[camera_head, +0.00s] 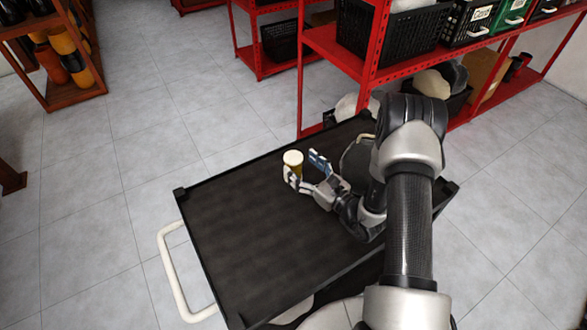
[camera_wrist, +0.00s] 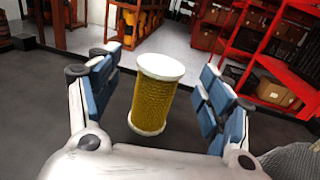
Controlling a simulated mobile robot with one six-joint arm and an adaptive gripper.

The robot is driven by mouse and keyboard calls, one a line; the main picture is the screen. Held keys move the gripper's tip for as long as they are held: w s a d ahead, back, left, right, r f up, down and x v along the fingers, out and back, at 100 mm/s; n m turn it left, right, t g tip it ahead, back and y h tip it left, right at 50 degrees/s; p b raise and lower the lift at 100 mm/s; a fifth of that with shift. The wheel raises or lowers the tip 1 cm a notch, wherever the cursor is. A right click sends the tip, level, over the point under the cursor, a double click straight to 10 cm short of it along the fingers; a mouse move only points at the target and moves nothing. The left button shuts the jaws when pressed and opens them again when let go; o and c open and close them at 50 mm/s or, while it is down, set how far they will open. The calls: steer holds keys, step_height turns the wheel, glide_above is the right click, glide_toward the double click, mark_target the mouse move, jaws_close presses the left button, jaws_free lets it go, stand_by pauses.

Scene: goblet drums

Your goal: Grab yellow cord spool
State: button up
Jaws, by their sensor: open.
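The yellow cord spool (camera_wrist: 151,98) stands upright on the black cart top (camera_head: 240,220), with white discs at its top and bottom. In the head view the spool (camera_head: 294,163) is near the cart's far edge, partly hidden by a finger. My gripper (camera_wrist: 158,95) is open, with blue-padded fingers to the left and right of the spool. In the wrist view there are gaps between the spool and both fingers, the left one smaller. In the head view my gripper (camera_head: 305,170) reaches the spool from the right.
A grey object (camera_head: 358,160) stands on the cart beside my arm, partly hidden. The cart has a raised rim and a white handle (camera_head: 178,275). Red shelves (camera_head: 370,60) with black crates stand behind it. A wooden rack (camera_head: 65,60) stands far left. The cart's left part is clear.

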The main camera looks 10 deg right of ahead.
steer(key=x, duration=0.4)
steer(key=shift+f+b, duration=0.15)
steer(key=shift+b, duration=0.2)
steer(key=shift+c, duration=0.3)
steer(key=c, duration=1.2)
